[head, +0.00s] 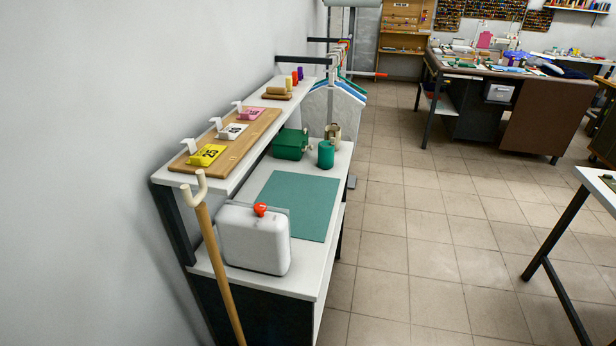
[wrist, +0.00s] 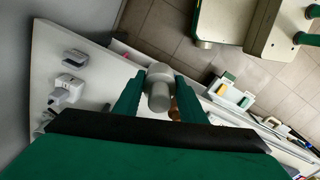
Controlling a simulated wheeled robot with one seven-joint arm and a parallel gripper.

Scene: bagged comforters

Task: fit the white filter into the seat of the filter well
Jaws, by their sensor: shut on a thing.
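In the wrist view my gripper (wrist: 159,84) has its two green fingers closed on a pale grey-white, rounded cylindrical piece, which looks like the white filter (wrist: 158,92). The filter sits between the fingertips, and its lower end is hidden from this camera. My gripper and the filter do not show in the head view. I cannot make out the filter well or its seat in either view.
In the wrist view, white fittings (wrist: 69,86) stand on a pale surface at left. A white tray (wrist: 222,98) with green and yellow pieces lies right. The head view shows a bench with a white canister (head: 254,240), green mat (head: 296,201) and open tiled floor (head: 410,240).

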